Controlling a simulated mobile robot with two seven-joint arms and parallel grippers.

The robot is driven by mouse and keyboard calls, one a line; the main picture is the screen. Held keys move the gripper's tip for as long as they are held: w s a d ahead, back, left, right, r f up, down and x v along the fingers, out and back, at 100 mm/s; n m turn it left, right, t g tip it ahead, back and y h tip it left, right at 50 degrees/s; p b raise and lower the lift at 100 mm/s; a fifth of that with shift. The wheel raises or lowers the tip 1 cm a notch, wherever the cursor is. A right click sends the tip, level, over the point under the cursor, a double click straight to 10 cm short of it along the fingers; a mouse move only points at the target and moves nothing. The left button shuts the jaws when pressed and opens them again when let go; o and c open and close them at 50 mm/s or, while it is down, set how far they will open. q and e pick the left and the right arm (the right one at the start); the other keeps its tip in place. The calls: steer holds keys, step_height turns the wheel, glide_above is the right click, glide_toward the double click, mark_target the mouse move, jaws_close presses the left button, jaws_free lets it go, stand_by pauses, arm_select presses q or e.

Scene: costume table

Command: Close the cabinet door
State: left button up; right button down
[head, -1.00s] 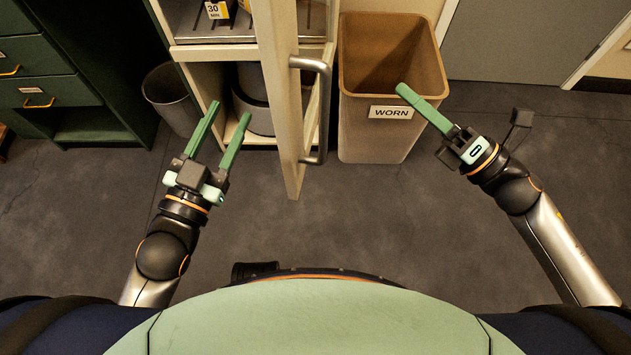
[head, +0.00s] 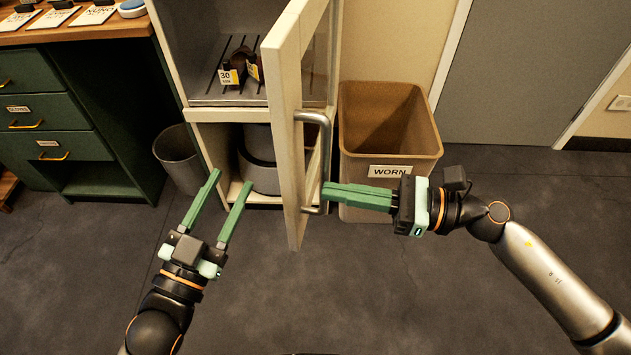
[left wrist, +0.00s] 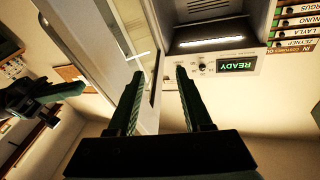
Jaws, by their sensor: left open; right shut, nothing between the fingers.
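The cream cabinet door (head: 291,140) stands open, swung out toward me, with a glass pane and a grey bar handle (head: 325,150) on its right face. The cabinet (head: 215,115) behind it shows a slatted shelf and a lower compartment. My right gripper (head: 326,196) is shut and empty, its fingertips at the lower end of the handle; I cannot tell whether they touch. My left gripper (head: 231,178) is open and empty, left of the door and in front of the lower compartment. The left wrist view shows the door (left wrist: 100,60) at left and a panel reading READY (left wrist: 237,66).
A tan bin labelled WORN (head: 388,130) stands right of the cabinet, behind my right gripper. A grey bin (head: 180,158) and a green drawer unit (head: 60,130) stand at left. Dark floor in front is clear. Small tagged items (head: 238,72) lie on the shelf.

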mark_target(294, 185)
arm_select(q)
steer(key=shift+w+a+f+n+g+y, duration=0.1)
steer(key=shift+f+n+g+y, duration=0.15)
steer(key=shift+f, duration=0.55)
steer(key=shift+f+n+g+y, duration=0.15)
steer(key=shift+f+g, duration=0.2)
steer(key=shift+f, duration=0.45)
arm_select(e)
steer(key=shift+w+a, duration=0.2)
steer(key=shift+a, duration=0.8)
steer(key=shift+w+a, duration=0.2)
steer(key=shift+a, duration=0.8)
steer(key=shift+a, duration=0.1)
